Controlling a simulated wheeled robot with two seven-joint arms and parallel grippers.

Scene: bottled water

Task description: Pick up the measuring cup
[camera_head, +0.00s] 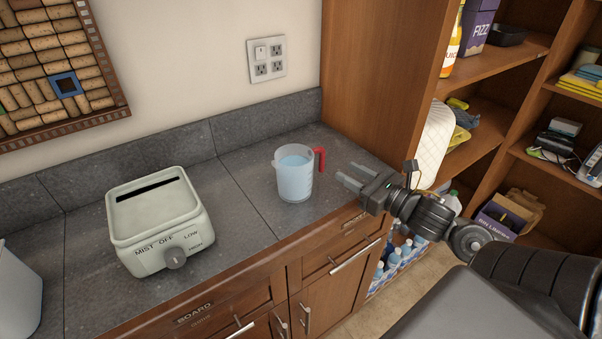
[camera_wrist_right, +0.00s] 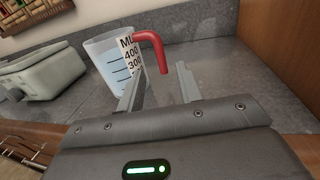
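The measuring cup (camera_head: 294,176) is clear with a red handle (camera_head: 320,160) and holds bluish water. It stands upright on the grey counter with its handle to the right. My right gripper (camera_head: 350,178) is open and empty just right of the cup, its fingers pointing toward it and apart from it. In the right wrist view the cup (camera_wrist_right: 118,65) is ahead and left, with the red handle (camera_wrist_right: 153,50) ahead of the gap between the two fingers (camera_wrist_right: 160,90). My left gripper is not in view.
A pale humidifier box (camera_head: 157,218) with a knob stands on the counter left of the cup. The backsplash (camera_head: 265,122) runs behind. A tall wooden shelf (camera_head: 372,75) bounds the counter on the right. The counter (camera_head: 240,205) between box and cup is clear.

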